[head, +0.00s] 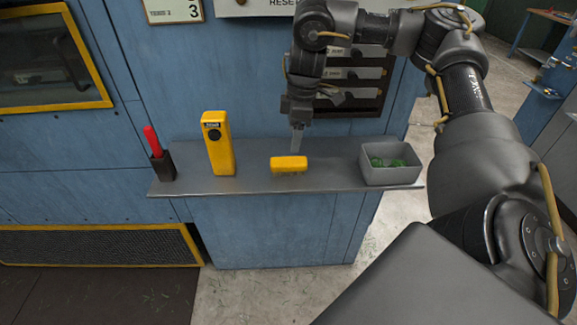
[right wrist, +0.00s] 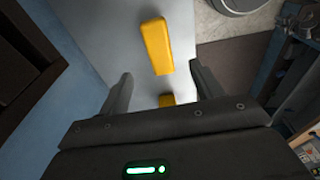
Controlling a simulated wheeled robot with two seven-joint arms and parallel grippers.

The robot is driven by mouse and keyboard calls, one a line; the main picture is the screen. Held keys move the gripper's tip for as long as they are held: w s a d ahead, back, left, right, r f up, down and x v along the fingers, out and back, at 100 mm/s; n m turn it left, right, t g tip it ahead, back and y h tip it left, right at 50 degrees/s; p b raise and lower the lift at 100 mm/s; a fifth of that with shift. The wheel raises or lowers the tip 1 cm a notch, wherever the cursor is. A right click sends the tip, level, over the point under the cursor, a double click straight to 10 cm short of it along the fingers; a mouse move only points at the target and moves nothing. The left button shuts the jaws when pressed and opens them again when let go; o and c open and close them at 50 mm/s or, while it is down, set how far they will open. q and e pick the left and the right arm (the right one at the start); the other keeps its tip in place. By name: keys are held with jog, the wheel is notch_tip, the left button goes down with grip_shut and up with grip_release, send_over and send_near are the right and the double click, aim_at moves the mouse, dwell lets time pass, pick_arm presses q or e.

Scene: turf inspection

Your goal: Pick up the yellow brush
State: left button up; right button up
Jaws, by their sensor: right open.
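The yellow brush (head: 289,163) lies lengthwise on the grey shelf, its bristle side down. My right gripper (head: 297,150) points down just above the brush, with its fingers seen edge-on in the head view. In the right wrist view the gripper (right wrist: 159,70) is open and empty. I see no contact. My left gripper is not in view.
The grey shelf (head: 250,184) also holds an upright yellow device (head: 218,145), a dark holder (head: 163,167) with a red-handled tool, and a grey bin (head: 391,177) with green pieces. A blue wall with drawers (head: 352,73) stands behind. Shelf is bare on both sides of the brush.

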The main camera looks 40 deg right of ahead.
send_over(289, 160)
jog(key=f, duration=0.4)
jog(key=shift+s+d+f, duration=0.3)
jog(key=shift+s, duration=0.05)
jog(key=shift+a+f, duration=0.15)
jog(key=shift+f, duration=0.45)
jog(key=f, duration=0.4)
jog(key=shift+w+a+f+b, duration=0.1)
jog(key=shift+w+a+b, duration=0.1)
jog(key=shift+w+b, duration=0.15)
jog(key=c, duration=1.2)
jog(key=shift+r, duration=0.2)
